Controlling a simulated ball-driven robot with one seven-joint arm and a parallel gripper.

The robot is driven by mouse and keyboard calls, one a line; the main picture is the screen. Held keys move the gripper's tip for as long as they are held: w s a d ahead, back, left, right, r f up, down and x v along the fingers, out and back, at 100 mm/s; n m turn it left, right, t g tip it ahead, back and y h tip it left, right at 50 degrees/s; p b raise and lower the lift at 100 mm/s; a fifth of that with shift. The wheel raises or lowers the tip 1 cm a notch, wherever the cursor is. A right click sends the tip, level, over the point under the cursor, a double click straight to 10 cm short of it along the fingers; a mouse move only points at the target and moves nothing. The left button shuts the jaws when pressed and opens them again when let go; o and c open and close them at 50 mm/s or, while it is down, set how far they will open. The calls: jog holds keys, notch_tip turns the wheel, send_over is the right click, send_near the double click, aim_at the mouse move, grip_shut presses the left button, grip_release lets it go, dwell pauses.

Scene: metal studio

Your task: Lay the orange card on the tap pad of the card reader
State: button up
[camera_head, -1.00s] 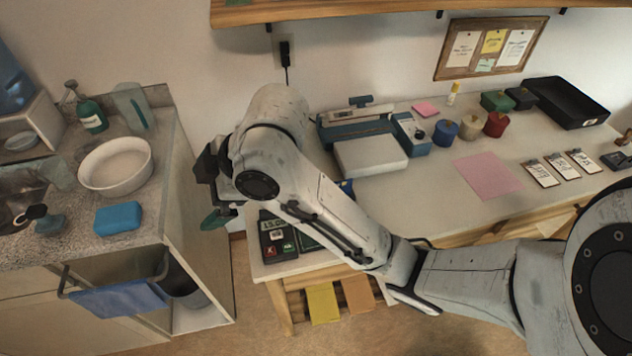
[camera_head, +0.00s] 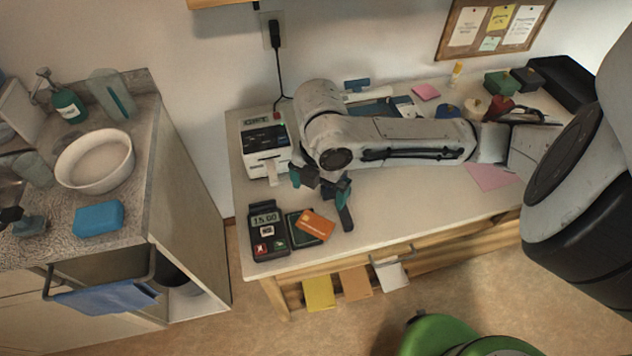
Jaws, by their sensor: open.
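The card reader (camera_head: 265,230) stands at the desk's front left corner, with a lit display and red and green keys. Its dark tap pad (camera_head: 301,240) lies to its right. The orange card (camera_head: 316,224) lies over the right part of the pad, turned at an angle. Its right end seems to reach the pad's edge; whether it lies fully flat I cannot tell. My gripper (camera_head: 321,196) is open and just behind the card, one finger at its upper left and the other, dark one beside its right end. I see nothing between the fingers.
A white receipt printer (camera_head: 265,148) stands behind the reader. My arm spans the desk and partly hides the pots and pink sheet (camera_head: 492,177). A counter with a white bowl (camera_head: 95,162) is at left. A green chair (camera_head: 440,335) is at the front.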

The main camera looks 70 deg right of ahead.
aim_at(307, 222)
dwell(0.3)
notch_tip(307, 222, down, 11)
jog(key=shift+r, duration=0.1)
dwell(0.5)
jog(key=shift+c, duration=0.5)
jog(key=c, duration=0.6)
jog(key=shift+w+a+p, duration=0.35)
jog(key=shift+w+a, duration=0.55)
jog(key=shift+w, duration=0.3)
